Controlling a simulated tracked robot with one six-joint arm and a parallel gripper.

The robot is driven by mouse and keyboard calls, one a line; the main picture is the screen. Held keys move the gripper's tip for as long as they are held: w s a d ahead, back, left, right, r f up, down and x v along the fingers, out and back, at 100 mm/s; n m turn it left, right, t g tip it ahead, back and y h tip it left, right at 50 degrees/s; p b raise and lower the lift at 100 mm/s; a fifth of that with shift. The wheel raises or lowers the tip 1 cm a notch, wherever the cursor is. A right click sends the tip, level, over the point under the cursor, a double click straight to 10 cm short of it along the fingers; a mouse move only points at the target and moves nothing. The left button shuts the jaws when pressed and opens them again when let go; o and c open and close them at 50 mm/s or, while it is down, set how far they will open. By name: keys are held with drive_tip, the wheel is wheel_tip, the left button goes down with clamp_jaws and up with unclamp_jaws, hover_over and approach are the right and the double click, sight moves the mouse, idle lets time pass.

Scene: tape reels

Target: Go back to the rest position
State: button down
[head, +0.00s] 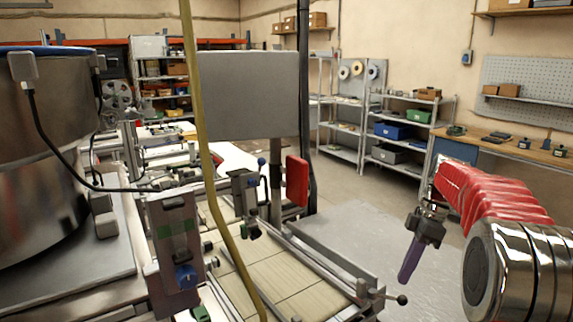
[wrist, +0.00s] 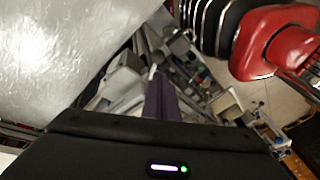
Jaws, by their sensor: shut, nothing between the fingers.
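My gripper (head: 402,280) shows at the right of the head view, at the end of my red-sleeved arm. Its purple fingers point down and are shut together with nothing between them. It hangs in the air in front of the pale floor, to the right of the machine bench and apart from it. In the wrist view the shut purple fingers (wrist: 160,90) stand at the middle, above the dark gripper body. No tape reel is in the gripper.
A large metal drum (head: 40,150) stands at the left. A grey panel (head: 250,95) and a yellow hose (head: 205,150) rise over the machine bench (head: 275,275). Floor right of the bench looks clear.

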drive_tip(key=m, duration=0.1)
drive_tip(key=s+f+m, duration=0.1)
drive_tip(key=m, duration=0.1)
drive_tip(key=shift+s+a, duration=0.15)
drive_tip(key=s+a+r+m+t+h, duration=0.1)
drive_tip(key=s+a+m+t, duration=0.2)
drive_tip(key=s, duration=0.9)
drive_tip(key=s+a+r+m+t+h, duration=0.1)
drive_tip(key=s+a+m+t, duration=0.3)
drive_tip(key=s+a+m, duration=0.4)
drive_tip(key=s+a+h, duration=0.1)
drive_tip(key=s+a, duration=0.1)
drive_tip(key=s, duration=0.2)
drive_tip(key=shift+s+m, duration=0.25)
drive_tip(key=shift+m, duration=0.05)
idle(0.6)
